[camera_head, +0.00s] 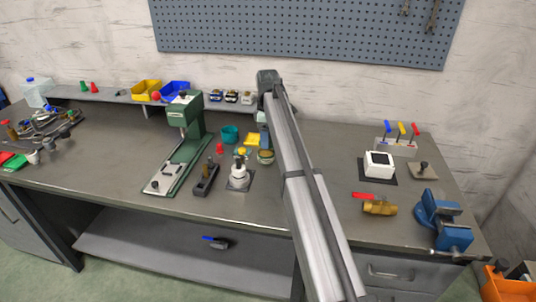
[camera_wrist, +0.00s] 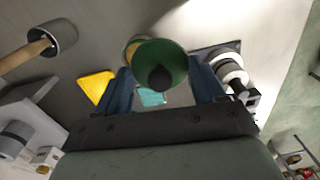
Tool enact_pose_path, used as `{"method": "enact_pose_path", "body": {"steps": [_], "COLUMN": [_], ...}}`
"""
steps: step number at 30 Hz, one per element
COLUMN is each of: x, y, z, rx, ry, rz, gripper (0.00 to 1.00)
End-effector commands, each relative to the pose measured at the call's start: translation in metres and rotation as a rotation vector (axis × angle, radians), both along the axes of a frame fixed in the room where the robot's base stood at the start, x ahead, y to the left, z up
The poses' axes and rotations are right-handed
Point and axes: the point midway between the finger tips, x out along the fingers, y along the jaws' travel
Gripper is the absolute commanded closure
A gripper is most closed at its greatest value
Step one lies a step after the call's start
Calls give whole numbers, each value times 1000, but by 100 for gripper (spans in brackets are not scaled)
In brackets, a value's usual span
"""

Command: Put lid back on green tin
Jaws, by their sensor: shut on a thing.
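My gripper (camera_wrist: 161,72) is shut on a round green lid (camera_wrist: 172,53) with a black knob (camera_wrist: 160,78), one blue finger on each side of it. The knob faces the wrist camera. Beyond the lid in the wrist view, the tan rim of a round container (camera_wrist: 129,49) shows at its left edge; the lid hides most of it. In the head view my gripper (camera_head: 264,142) points down just above a small olive-green round tin (camera_head: 265,157) on the bench. I cannot tell whether the lid touches the tin.
A green press (camera_head: 188,125) is farther left. The bench right of my arm has a white box (camera_head: 379,163).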

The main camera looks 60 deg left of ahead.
Motion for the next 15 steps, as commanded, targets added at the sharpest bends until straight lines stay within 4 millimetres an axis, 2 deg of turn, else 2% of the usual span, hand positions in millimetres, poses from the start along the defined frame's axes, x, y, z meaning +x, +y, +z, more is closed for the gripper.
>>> {"method": "enact_pose_path", "body": {"steps": [1, 5, 15], "x": [7, 13, 14], "y": [16, 31, 34], "z": [3, 6, 2], "rx": [3, 9, 21], "ry": [-1, -4, -9], "rz": [7, 25, 73], "gripper": [60, 60, 60]}}
